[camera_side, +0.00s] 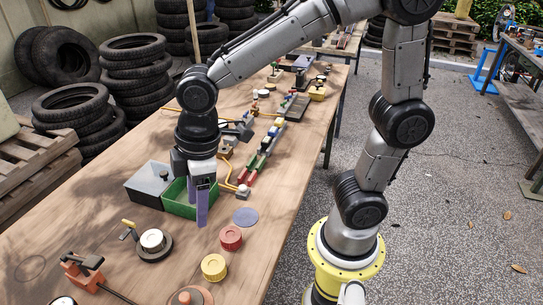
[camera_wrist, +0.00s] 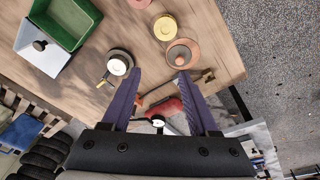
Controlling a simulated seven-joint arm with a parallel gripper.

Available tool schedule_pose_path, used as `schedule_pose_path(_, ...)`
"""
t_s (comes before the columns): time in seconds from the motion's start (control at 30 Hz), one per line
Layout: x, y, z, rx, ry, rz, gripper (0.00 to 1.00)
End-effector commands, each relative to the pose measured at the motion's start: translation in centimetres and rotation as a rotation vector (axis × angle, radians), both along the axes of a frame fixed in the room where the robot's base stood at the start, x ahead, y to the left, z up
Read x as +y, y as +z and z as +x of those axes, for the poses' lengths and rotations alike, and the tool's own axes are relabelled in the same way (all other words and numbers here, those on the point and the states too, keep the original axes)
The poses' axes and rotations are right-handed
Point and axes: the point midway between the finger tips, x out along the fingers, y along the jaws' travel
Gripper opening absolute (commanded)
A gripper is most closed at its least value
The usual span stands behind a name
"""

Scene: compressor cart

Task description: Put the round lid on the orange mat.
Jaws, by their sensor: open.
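My gripper (camera_side: 203,218) is open and empty, with its purple fingers pointing down in front of the green bin in the side view. In the wrist view the fingertips (camera_wrist: 160,75) are spread apart. An orange round mat (camera_side: 205,293) lies at the near table edge, partly cut off by the frame. It shows whole in the wrist view (camera_wrist: 171,47), beyond the right fingertip.
A yellow round tub (camera_side: 214,267) and a red one (camera_side: 231,238) stand behind the mat. A blue disc (camera_side: 245,217) lies further back. A white-topped dark round piece (camera_side: 153,241) sits left, near a red tool (camera_side: 82,274). The green bin (camera_side: 180,204) adjoins a grey box (camera_side: 145,184).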

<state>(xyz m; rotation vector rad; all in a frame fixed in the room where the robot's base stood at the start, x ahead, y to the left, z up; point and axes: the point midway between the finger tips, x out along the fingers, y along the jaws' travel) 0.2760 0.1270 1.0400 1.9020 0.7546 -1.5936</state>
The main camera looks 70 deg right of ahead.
Motion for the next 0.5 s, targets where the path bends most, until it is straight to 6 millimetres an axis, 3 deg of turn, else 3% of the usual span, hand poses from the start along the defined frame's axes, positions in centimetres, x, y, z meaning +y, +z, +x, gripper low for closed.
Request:
schedule_pose_path(0.03,-2.5,1.7,-1.0,-0.044,-0.107,0.026,0.6)
schedule_pose_path(0.2,-8.4,4.6,-5.4,-0.163,-0.433,0.099,0.6)
schedule_pose_path(0.33,-11.1,5.3,-8.5,-0.236,-0.625,0.144,0.6)
schedule_pose_path(0.5,-12.5,5.2,-10.8,-0.291,-0.761,0.176,0.6)
